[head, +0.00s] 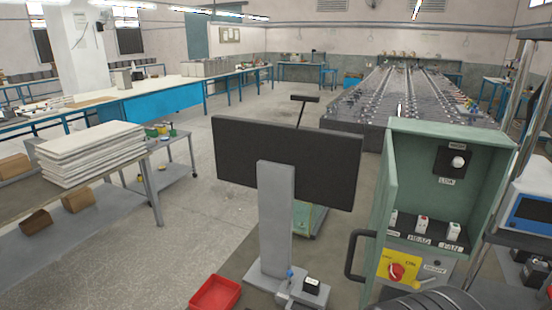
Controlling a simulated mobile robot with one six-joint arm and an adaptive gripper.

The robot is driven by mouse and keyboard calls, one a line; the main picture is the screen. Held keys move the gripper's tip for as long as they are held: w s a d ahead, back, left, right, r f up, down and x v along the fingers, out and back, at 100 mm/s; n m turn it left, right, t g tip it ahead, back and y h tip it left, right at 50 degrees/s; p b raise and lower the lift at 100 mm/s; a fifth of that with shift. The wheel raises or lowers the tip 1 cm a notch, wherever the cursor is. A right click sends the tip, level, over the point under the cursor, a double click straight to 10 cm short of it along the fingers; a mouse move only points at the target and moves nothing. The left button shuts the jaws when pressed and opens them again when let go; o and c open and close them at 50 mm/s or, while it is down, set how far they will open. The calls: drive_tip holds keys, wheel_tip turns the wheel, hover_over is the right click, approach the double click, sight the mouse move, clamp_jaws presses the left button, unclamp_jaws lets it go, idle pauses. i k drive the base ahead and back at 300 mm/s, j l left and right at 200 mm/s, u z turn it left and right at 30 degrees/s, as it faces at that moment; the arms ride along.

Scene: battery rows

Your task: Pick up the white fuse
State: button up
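A green cabinet (440,150) stands at the right with its door (388,185) swung open to the left. Inside, white fuse-like pieces sit on black bases in a row: one at the left (392,218), partly hidden by the door edge, one in the middle (421,224) and one at the right (453,231). A round white piece (458,162) sits on a black plate above. I cannot tell which is the white fuse.
A red tray (215,294) and a small white-topped black block (311,285) are below.

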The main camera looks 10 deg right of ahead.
sight(422, 224)
drive_tip(key=z, duration=1.25)
drive_tip(key=i+u, duration=0.15)
drive_tip(key=u, duration=0.2)
drive_tip(key=i+u, duration=0.15)
drive_tip(key=u, duration=0.2)
drive_tip(key=i+l+u, duration=0.1)
drive_tip(key=u, duration=0.25)
